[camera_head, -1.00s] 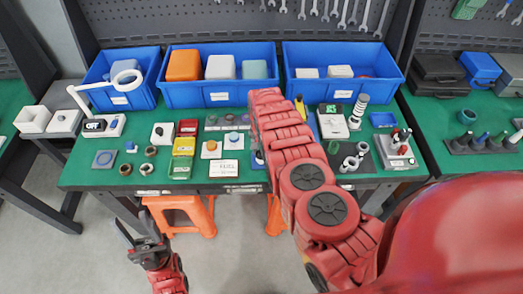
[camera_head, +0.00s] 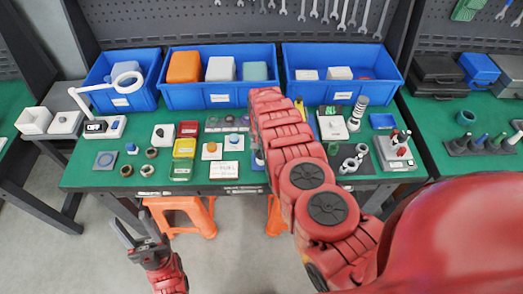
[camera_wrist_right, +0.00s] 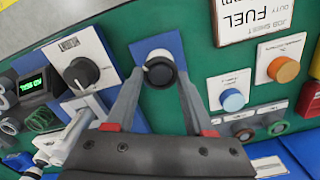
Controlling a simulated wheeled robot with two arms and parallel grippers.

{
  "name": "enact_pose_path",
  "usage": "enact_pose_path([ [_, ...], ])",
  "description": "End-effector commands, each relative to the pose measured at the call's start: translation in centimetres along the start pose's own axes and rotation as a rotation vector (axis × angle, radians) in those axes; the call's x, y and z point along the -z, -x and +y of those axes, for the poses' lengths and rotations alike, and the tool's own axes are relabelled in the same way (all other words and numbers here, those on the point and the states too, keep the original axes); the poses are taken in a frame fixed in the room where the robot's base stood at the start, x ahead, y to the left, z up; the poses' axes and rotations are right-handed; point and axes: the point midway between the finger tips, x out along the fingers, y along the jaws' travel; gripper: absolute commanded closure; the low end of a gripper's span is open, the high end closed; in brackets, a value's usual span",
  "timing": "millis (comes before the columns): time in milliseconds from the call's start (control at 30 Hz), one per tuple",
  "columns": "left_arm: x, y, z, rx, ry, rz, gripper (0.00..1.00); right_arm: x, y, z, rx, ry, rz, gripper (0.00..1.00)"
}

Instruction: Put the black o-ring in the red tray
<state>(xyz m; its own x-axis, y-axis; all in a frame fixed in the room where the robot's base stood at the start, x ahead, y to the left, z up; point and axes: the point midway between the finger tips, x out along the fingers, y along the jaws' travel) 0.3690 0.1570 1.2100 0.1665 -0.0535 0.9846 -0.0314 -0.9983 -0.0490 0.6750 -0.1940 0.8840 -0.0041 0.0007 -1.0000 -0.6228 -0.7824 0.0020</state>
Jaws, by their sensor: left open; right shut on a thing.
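A red tray (camera_head: 189,129) stands at the back of the column of trays in the head view. Several small dark rings (camera_head: 147,170) lie left of the trays; I cannot tell which is the black o-ring. In the right wrist view my right gripper (camera_wrist_right: 160,78) is shut on a black round knob-like piece (camera_wrist_right: 159,71) over a blue plate (camera_wrist_right: 150,45) with a white disc. In the head view its fingers are hidden behind my right arm. My left gripper (camera_head: 141,240) is open and empty, in front of and below the table edge.
A yellow tray (camera_head: 184,147) and a green tray (camera_head: 181,169) stand in front of the red one. Blue bins (camera_head: 215,98) line the back. A lamp (camera_head: 127,75) leans over the left side. A job sheet (camera_wrist_right: 262,17) lies near the right gripper.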

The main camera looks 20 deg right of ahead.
Motion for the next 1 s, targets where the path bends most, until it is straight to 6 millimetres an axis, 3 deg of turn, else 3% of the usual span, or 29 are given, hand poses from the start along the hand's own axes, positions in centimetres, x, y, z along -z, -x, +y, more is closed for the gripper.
enact_pose_path([
  [100,0.1,-0.6,0.0,0.0,0.0,0.0,0.5,0.3,1.0,-0.2,0.005,0.0,0.007,1.0],
  [1000,0.5,-2.7,-0.1,0.0,0.0,0.0,0.5,0.1,3.5,0.0,0.001,0.0,0.002,1.0],
])
